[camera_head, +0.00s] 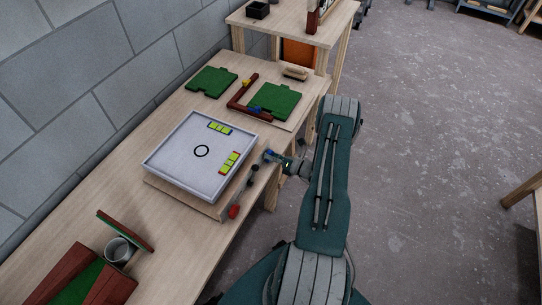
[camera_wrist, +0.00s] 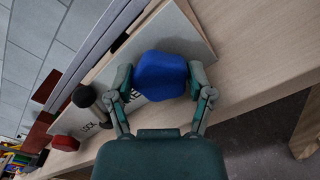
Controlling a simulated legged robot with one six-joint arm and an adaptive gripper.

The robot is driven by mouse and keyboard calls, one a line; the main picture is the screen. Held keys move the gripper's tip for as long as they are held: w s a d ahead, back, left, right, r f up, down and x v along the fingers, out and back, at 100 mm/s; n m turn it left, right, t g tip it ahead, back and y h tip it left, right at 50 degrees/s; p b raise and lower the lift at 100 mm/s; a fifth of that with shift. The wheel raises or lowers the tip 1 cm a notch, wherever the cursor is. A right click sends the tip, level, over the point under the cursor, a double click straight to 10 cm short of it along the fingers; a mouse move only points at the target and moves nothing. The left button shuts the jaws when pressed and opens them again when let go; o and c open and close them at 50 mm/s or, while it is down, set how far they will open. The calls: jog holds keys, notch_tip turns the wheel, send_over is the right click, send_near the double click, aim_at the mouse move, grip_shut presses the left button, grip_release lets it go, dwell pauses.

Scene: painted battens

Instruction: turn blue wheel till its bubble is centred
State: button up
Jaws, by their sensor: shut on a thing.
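The blue wheel (camera_wrist: 160,75) is between the two fingers of my gripper (camera_wrist: 158,82) in the wrist view, and the fingers are shut on its sides. In the head view the blue wheel (camera_head: 269,155) shows small at the right edge of the white levelling tray (camera_head: 168,160), with my gripper (camera_head: 274,158) at it. Two yellow-green bubble vials lie on the tray: one at the far side (camera_head: 219,127) and one along the right side (camera_head: 229,162). The bubbles' exact positions are too small to tell.
A red knob (camera_head: 233,211) and a black-knobbed lever (camera_head: 252,169) stand near the tray's right edge. Green boards (camera_head: 212,81) and a red batten corner (camera_head: 240,92) lie behind. A metal cup (camera_head: 119,250) stands at the front left. Open floor lies right of the bench.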

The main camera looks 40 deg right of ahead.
jog(key=shift+d+m, duration=0.15)
jog(key=shift+m, duration=1.05)
jog(key=o, duration=1.1)
jog(key=shift+w, duration=0.1)
jog(key=shift+f, duration=0.1)
